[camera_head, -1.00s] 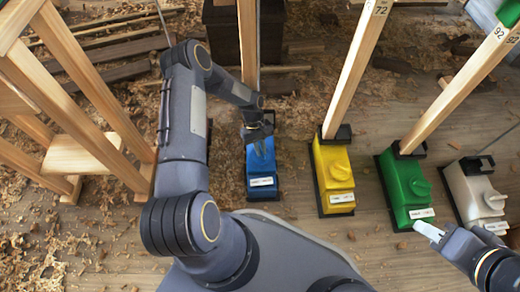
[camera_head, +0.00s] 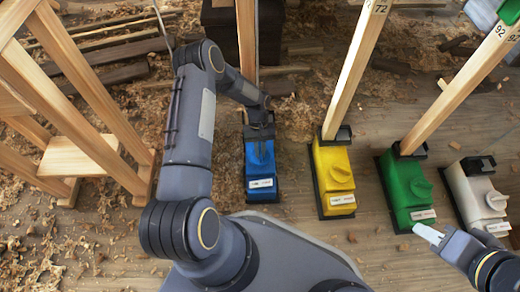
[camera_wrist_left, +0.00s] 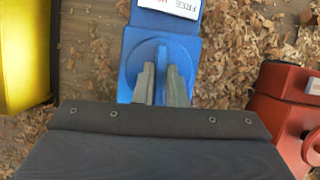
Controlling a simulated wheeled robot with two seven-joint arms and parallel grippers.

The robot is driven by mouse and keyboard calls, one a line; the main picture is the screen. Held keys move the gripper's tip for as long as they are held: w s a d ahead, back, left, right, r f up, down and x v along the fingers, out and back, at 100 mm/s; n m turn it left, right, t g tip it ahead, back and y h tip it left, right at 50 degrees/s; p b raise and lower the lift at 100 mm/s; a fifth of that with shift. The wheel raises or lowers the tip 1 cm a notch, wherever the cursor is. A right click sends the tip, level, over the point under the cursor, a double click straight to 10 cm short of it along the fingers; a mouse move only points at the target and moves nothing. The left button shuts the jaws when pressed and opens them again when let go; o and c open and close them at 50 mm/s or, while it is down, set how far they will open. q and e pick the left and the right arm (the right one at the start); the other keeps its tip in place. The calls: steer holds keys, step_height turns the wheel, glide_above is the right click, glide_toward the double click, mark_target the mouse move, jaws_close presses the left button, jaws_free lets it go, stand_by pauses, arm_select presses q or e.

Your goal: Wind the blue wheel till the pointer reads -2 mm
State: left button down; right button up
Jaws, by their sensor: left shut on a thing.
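The blue wheel (camera_wrist_left: 161,58) is a round knob with a raised ridge on top of the blue block (camera_head: 260,168). In the left wrist view the two fingers of my left gripper (camera_wrist_left: 161,84) stand on either side of that ridge, shut on it. In the head view my left gripper (camera_head: 259,132) is at the far end of the blue block and partly hides it. A white label (camera_wrist_left: 172,7) with partly visible lettering is on the block. No pointer or scale can be read. My right gripper (camera_head: 428,234) is at the lower right, near the green block; its jaw opening is unclear.
Yellow (camera_head: 334,172), green (camera_head: 406,185) and white (camera_head: 480,195) blocks stand to the right, with wooden posts behind them. A wooden frame (camera_head: 80,155) stands at the left. A red block (camera_wrist_left: 285,110) shows in the left wrist view. Shavings cover the floor.

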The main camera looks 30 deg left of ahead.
mark_target(261, 154)
arm_select(q)
steer(key=c, duration=1.5)
jaws_free()
steer(key=shift+r, duration=0.25)
step_height(261, 154, up, 3)
steer(key=shift+f+p, duration=0.15)
steer(key=shift+p, duration=0.65)
steer(key=shift+s+d+r+p, duration=1.15)
steer(key=shift+s+r, duration=0.5)
steer(key=shift+s, duration=0.4)
steer(key=shift+s+d+r+p, duration=1.15)
steer(key=shift+s+r, duration=0.45)
steer(key=shift+s, duration=0.45)
steer(key=shift+s+d+r+p, duration=1.1)
steer(key=shift+s+r, duration=0.55)
steer(key=shift+s, duration=0.4)
